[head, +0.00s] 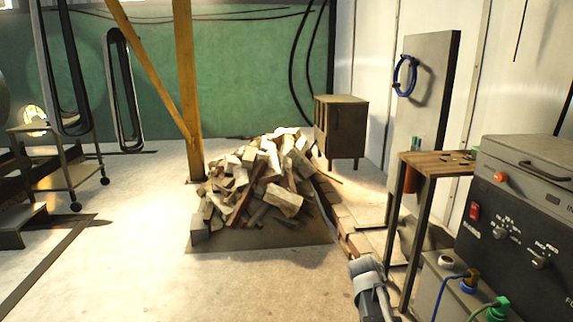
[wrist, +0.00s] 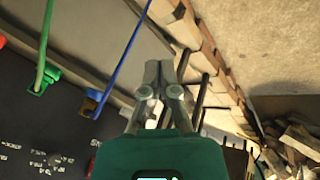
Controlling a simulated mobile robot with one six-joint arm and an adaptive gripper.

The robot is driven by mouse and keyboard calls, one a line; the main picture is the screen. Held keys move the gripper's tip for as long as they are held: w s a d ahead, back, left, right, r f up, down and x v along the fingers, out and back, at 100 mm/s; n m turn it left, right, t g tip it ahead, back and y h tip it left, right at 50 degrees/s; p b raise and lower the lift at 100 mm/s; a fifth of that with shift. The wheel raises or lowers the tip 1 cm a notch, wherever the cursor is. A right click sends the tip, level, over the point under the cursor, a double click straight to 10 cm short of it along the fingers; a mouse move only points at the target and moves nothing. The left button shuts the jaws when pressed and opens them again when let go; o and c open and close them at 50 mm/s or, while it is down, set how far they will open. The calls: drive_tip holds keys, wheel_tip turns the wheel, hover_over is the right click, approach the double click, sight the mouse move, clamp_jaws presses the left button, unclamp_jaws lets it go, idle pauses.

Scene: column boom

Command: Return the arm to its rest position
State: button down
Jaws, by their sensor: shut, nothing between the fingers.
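My gripper (wrist: 164,72) shows in the middle of the wrist view, beyond its dark green housing. Its grey fingers are together, with nothing held between them. In the wrist view it appears above a dark control panel (wrist: 50,135) and the brick edging (wrist: 222,75). A grey part that looks like my arm (head: 369,288) shows at the bottom of the head view, left of the grey box with cables. The fingertips cannot be made out in the head view.
A dark machine (head: 520,215) and a grey box (head: 440,285) with blue and green plugs stand close on the right. A wood-topped stand (head: 432,162) is behind them. A rubble pile (head: 262,185) lies mid-floor by a yellow post (head: 187,90).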

drive_tip(key=s+a+f+n+y, duration=0.2)
drive_tip(key=s+a+n+y, duration=0.35)
drive_tip(key=s+a, duration=0.55)
wheel_tip(320, 180, up, 35)
drive_tip(key=p, duration=3.4)
drive_tip(key=shift+w+a+f+g+p, duration=0.2)
drive_tip(key=shift+a+g+p, duration=0.15)
drive_tip(key=shift+a+g, duration=0.05)
